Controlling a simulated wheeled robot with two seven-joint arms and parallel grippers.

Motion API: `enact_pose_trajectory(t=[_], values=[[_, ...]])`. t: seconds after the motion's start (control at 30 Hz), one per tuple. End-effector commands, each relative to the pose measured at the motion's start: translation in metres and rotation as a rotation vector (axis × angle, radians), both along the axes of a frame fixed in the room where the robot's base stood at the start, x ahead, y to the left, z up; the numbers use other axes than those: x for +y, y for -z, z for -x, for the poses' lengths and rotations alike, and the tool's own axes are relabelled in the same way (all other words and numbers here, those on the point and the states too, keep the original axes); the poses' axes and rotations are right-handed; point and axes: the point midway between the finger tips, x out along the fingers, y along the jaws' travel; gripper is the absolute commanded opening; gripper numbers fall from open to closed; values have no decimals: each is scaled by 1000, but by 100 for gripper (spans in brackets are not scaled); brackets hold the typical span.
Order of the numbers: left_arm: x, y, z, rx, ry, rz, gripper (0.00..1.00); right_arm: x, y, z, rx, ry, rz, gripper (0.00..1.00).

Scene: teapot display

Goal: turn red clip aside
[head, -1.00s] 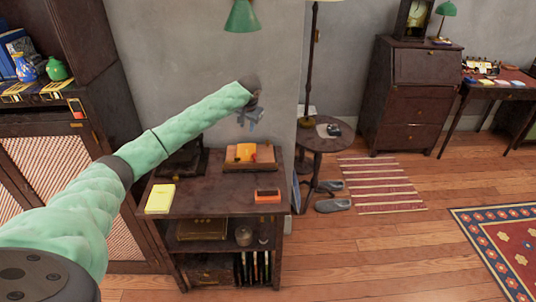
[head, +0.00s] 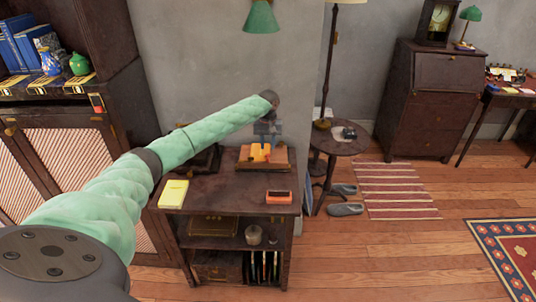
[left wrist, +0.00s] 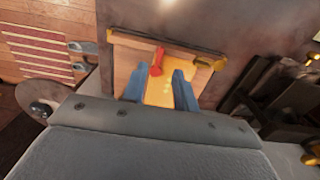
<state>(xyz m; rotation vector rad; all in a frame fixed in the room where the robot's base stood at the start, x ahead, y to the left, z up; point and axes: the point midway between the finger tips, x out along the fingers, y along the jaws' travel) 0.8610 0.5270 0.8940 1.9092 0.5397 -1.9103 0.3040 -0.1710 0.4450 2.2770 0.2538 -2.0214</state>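The red clip (left wrist: 157,62) stands at the upper edge of a yellow sheet on a wooden board (left wrist: 122,62). In the head view the board (head: 281,161) lies on top of the dark low cabinet, and the clip shows there only as a small orange-red spot. My left gripper (left wrist: 159,74) is open, its two blue fingers apart over the yellow sheet. The clip appears between and just beyond the fingertips; I cannot tell whether they touch it. The left gripper (head: 267,132) also shows in the head view, just above the board. My right gripper is not in view.
On the cabinet top (head: 228,190) lie a yellow pad (head: 173,194) and a small orange-red box (head: 279,196). A dark object (head: 204,160) stands behind my arm. A green lamp (head: 261,17) hangs above. A round side table (head: 340,143) is to the right.

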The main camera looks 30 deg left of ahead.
Motion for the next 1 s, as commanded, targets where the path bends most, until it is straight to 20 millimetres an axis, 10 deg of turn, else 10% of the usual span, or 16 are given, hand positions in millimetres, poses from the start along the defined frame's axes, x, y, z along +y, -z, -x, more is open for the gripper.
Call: enact_pose_trajectory(t=[0.4,0.8,1.0], values=[[0,50,0,1,1,0,29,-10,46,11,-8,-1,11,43],[0,58,0,-1,1,-1,29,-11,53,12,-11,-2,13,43],[0,58,0,-1,1,-1,0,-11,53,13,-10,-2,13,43]])
